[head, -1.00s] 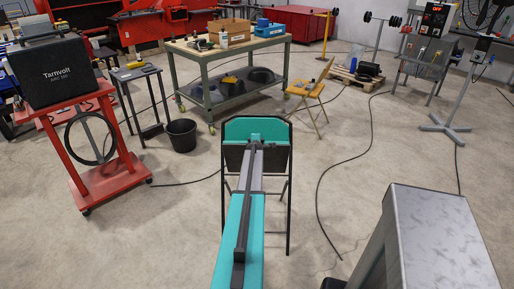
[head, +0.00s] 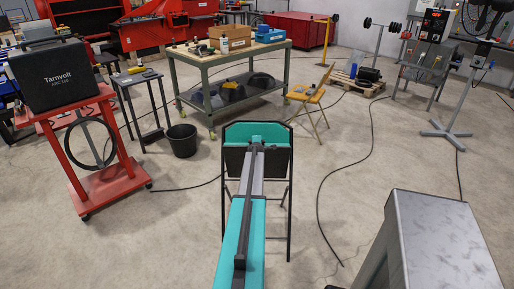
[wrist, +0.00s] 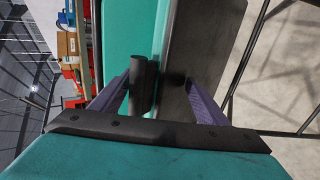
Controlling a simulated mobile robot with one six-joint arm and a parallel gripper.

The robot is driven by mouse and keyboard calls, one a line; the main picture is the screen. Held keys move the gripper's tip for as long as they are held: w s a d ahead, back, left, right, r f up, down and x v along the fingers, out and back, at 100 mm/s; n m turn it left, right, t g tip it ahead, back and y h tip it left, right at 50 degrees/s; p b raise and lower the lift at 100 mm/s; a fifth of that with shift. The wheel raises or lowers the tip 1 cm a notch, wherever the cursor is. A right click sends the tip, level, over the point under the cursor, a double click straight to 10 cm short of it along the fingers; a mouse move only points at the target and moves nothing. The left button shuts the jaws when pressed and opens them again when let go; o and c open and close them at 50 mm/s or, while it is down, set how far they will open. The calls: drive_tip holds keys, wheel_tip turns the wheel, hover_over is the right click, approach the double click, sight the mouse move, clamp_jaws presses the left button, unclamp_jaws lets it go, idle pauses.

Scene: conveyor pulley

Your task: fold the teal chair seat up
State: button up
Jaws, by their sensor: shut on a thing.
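The folding chair stands ahead of me in the head view, with a teal backrest (head: 279,133) and black legs. Its seat (head: 236,160) is tilted up steeply, close to the backrest, with its dark underside towards me. My teal arm covers the chair's middle. In the wrist view, the seat's dark underside (wrist: 205,62) is on the right and a teal panel (wrist: 122,38) is on the left. My gripper (wrist: 158,88) has its dark fingertips on either side of the seat's edge and is shut on it. The exact contact is partly hidden by the fingers.
A grey metal cabinet (head: 440,235) stands close at the right front. A black bucket (head: 182,140) and a red welder cart (head: 105,185) are at left. A workbench (head: 230,62) and a yellow chair (head: 310,97) are behind. Cables cross the open floor.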

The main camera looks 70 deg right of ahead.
drive_tip(key=shift+s+a+f, duration=0.2)
drive_tip(key=shift+f, duration=0.15)
drive_tip(key=shift+s+a+r, duration=0.1)
drive_tip(key=shift+a+r, duration=0.2)
drive_tip(key=shift+a, duration=0.3)
drive_tip(key=shift+c, duration=0.6)
drive_tip(key=shift+s+a+r+b, duration=0.2)
drive_tip(key=shift+a+r+b, duration=0.3)
drive_tip(key=shift+a+r, duration=0.3)
drive_tip(key=shift+c, duration=1.4)
drive_tip(key=b+v, duration=0.2)
drive_tip(key=v, duration=0.8)
drive_tip(key=shift+r, duration=0.3)
